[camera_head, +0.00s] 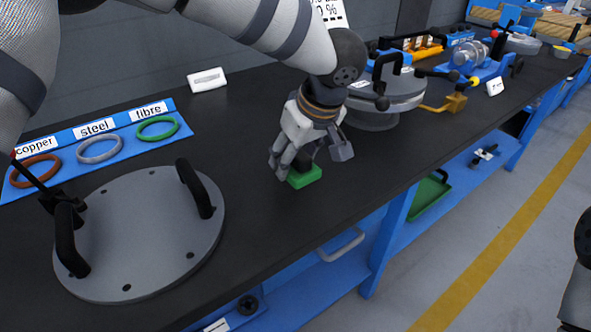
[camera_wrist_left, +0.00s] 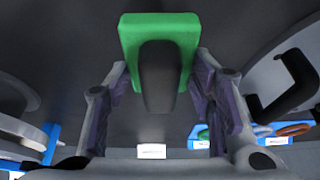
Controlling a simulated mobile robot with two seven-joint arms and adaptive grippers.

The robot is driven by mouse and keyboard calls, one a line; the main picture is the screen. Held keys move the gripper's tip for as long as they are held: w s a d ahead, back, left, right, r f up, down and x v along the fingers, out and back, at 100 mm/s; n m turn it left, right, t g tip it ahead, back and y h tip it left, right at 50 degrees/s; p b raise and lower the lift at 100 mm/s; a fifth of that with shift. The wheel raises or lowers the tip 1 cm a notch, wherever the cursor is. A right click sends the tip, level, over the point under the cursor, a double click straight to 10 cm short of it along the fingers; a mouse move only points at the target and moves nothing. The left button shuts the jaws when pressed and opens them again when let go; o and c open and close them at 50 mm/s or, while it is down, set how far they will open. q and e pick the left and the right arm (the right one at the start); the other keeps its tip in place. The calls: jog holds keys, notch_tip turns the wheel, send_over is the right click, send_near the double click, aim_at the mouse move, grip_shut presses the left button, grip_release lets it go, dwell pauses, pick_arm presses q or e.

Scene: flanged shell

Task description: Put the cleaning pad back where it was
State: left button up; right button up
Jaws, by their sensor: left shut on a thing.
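The cleaning pad is a green block with a black grip; its green part (camera_head: 306,177) shows at the middle of the black bench in the head view. It also shows in the left wrist view, where the green pad (camera_wrist_left: 130,42) lies beyond its black grip. My left gripper (camera_head: 299,163) points down at the pad, with a finger on each side of the black grip, and is shut on it. I cannot tell whether the pad touches the bench top or is just above it.
A round grey cover (camera_head: 140,235) with black handles lies at left on the bench (camera_head: 245,215). Behind it is a blue mat (camera_head: 118,155) with copper, steel and fibre rings. A flanged vessel (camera_head: 385,95) stands beyond my gripper. Bench top around the pad is clear.

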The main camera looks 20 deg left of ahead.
aim_at(294, 169)
pick_arm(q)
jog(key=shift+d+x, duration=0.15)
jog(key=shift+x, duration=0.9)
jog(key=shift+d+x, duration=0.1)
jog(key=shift+x, duration=1)
jog(key=o, duration=1.1)
jog(key=shift+s+f, duration=0.15)
jog(key=shift+r, duration=0.3)
jog(key=v, duration=1.2)
jog(key=shift+d+f, duration=0.1)
jog(key=shift+d, duration=0.05)
jog(key=shift+f, duration=0.1)
